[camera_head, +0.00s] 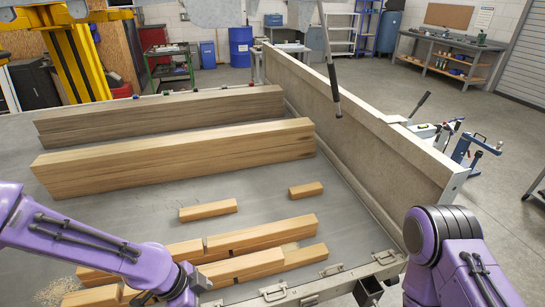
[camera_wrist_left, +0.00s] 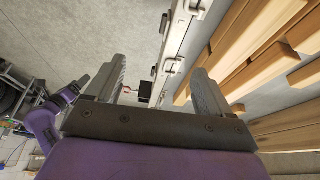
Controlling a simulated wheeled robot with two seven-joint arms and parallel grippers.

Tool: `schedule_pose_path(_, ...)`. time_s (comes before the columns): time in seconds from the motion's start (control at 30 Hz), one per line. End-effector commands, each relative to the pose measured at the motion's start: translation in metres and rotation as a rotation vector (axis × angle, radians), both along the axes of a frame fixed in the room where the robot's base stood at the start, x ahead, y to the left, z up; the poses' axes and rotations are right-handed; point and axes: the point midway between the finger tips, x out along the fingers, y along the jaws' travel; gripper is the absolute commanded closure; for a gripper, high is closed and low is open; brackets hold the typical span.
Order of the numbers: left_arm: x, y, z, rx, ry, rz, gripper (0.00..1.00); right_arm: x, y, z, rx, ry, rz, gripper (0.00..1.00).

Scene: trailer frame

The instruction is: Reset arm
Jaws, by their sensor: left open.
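My left arm (camera_head: 90,250) comes in from the left over the trailer's near edge, with its wrist at the bottom of the head view. My left gripper (camera_wrist_left: 157,88) is open and empty in the left wrist view, its two fingers well apart. The trailer's latched edge (camera_wrist_left: 178,50) and the floor show beyond the fingers. My right arm (camera_head: 450,255) is at the lower right of the head view, outside the trailer's side wall. A purple arm part also shows at the left of the wrist view (camera_wrist_left: 43,122). I cannot see the right gripper.
Two long timber stacks (camera_head: 175,158) lie across the trailer bed (camera_head: 255,190). Cut beams (camera_head: 262,236) and short blocks (camera_head: 208,210) lie nearer me. A tall side wall (camera_head: 370,135) bounds the right. Latches (camera_head: 273,291) line the near edge. Open floor lies beyond.

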Motion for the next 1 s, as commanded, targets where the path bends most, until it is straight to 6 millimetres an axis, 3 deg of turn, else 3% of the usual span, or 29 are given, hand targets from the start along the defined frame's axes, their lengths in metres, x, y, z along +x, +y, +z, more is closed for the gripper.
schedule_pose_path(0.37, 0.032, -0.009, 0.009, -0.117, -0.027, 0.371, 0.18, 0.0, 0.0, 0.0, 0.0, 0.0, 0.0, 0.18)
schedule_pose_path(0.57, 0.054, -0.001, 0.008, -0.23, -0.045, 0.734, 0.18, 0.0, 0.0, 0.0, 0.0, 0.0, 0.0, 0.18)
schedule_pose_path(0.7, 0.057, 0.019, -0.015, -0.303, -0.031, 1.079, 0.18, 0.0, 0.0, -0.002, 0.0, 0.0, 0.0, 0.18)
schedule_pose_path(0.77, 0.052, 0.033, -0.032, -0.326, -0.028, 1.249, 0.18, 0.0, 0.0, -0.003, 0.0, 0.0, 0.0, 0.18)
schedule_pose_path(0.87, 0.025, 0.069, -0.074, -0.33, -0.04, 1.579, 0.18, 0.0, 0.0, -0.005, 0.0, 0.0, 0.0, 0.18)
schedule_pose_path(1.0, -0.054, 0.126, -0.136, -0.214, -0.118, 1.919, 0.18, 0.0, 0.0, -0.009, 0.0, 0.0, 0.0, 0.18)
